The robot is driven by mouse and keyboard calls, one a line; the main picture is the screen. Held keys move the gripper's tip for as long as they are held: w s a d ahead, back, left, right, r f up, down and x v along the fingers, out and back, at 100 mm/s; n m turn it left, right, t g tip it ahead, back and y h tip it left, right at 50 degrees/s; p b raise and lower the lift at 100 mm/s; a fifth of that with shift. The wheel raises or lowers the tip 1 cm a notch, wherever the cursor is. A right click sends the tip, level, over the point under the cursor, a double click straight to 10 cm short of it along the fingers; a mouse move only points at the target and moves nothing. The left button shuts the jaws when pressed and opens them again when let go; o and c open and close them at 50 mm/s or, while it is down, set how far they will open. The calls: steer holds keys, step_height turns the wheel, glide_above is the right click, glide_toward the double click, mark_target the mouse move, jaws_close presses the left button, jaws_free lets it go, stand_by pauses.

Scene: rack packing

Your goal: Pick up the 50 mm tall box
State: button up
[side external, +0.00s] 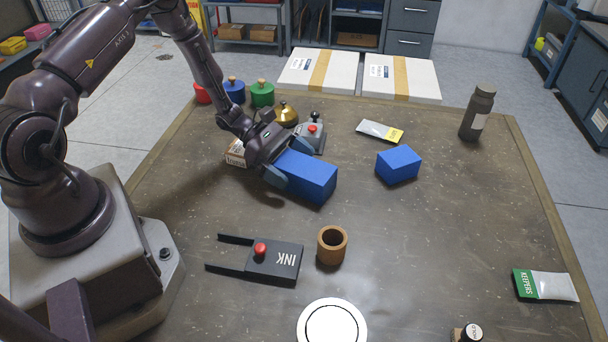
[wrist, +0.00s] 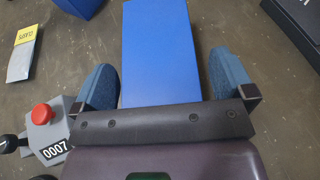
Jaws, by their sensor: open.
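A long blue box (side external: 308,176) lies on the table at the front of my gripper (side external: 279,166). In the wrist view the same blue box (wrist: 160,50) runs between my two open fingers, with narrow gaps beside them. Its near end is hidden behind the gripper body. A second, shorter blue box (side external: 398,164) stands to the right, apart from the gripper. Its corner (wrist: 80,5) shows at the top left of the wrist view. The frames carry no height marking on either box.
A grey device with a red button (side external: 312,132) stands close behind the gripper, and a small carton (side external: 236,153) is beside it. The right middle table is clear.

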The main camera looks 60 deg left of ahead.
steer(key=c, duration=1.2)
steer(key=shift+r, duration=0.1)
